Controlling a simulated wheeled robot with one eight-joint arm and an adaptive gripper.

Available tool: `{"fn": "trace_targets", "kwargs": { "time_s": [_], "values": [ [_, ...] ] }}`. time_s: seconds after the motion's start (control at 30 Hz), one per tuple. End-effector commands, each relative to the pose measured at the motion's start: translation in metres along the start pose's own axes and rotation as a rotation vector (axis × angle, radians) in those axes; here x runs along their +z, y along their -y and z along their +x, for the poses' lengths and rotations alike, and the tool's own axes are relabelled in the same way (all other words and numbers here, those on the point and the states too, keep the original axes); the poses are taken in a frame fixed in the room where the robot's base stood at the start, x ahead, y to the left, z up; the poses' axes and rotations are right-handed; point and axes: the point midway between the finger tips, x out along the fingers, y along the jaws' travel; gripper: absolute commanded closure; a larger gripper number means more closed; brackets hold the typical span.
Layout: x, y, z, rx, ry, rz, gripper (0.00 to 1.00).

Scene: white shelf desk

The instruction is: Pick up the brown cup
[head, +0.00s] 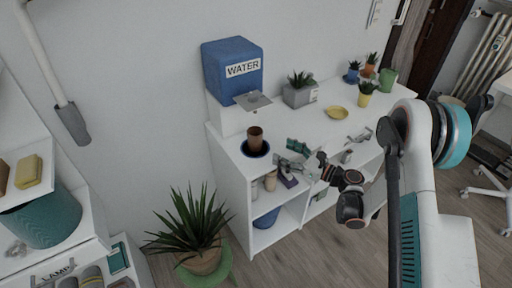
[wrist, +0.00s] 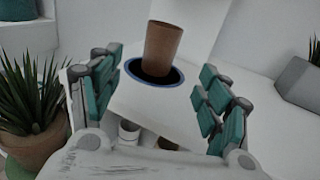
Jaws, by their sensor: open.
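The brown cup (head: 255,137) stands upright on a dark blue-rimmed plate (head: 257,153) at the left end of the white shelf desk's top, below the water dispenser. In the wrist view the cup (wrist: 162,46) is beyond the open fingers, roughly midway between them, on the plate (wrist: 177,80). My gripper (head: 285,158) is open and empty, to the right of the cup in the head view and apart from it. Its teal-padded fingers (wrist: 163,103) are spread wide in the wrist view. Nothing covers the cup.
A blue water dispenser (head: 232,72) stands behind the cup. A grey planter (head: 300,96), a yellow bowl (head: 337,113) and several small pots are farther right on the top. Cups stand on the shelf below.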

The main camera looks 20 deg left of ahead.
Motion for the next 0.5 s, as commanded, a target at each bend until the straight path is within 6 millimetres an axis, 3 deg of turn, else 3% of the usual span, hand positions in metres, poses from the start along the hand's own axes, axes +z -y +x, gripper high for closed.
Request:
{"fn": "trace_targets", "kwargs": {
  "time_s": [0.17, 0.5],
  "values": [
    [-0.001, -0.002, 0.018, 0.005, 0.006, 0.011, 0.30],
    [-0.003, -0.001, 0.076, 0.004, 0.005, 0.008, 0.30]
  ]
}}
